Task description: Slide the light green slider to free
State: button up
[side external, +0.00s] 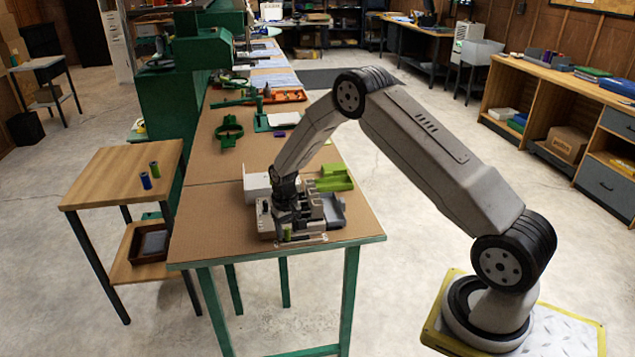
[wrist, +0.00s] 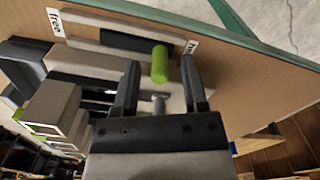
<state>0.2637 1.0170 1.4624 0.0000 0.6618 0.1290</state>
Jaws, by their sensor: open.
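The light green slider knob (wrist: 160,64) stands out from a dark slot (wrist: 122,41) in a pale plate, near the slot's right end in the wrist view. A white label reading "free" (wrist: 55,22) is beyond the slot's left end. Another small label (wrist: 191,47) is just right of the knob, its text hard to read. My gripper (wrist: 160,68) is open, with one finger on each side of the knob and a gap on both sides. In the side view my gripper (side external: 287,216) is down at the grey fixture (side external: 266,220) on the bench.
A bright green block (side external: 333,178) and a white box (side external: 257,186) stand close behind the fixture. A green clamp-like part (side external: 229,130) lies farther back on the bench (side external: 210,225). The bench's front corner is bare. A wooden side table (side external: 110,185) holds two small cylinders.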

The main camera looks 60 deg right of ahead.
aim_at(299, 238)
grip_shut()
jog(key=shift+s+d, duration=0.1)
jog(key=shift+d, duration=0.05)
jog(key=shift+s+d, duration=0.95)
jog(key=shift+o, duration=0.2)
grip_release()
jog(key=shift+r, duration=3)
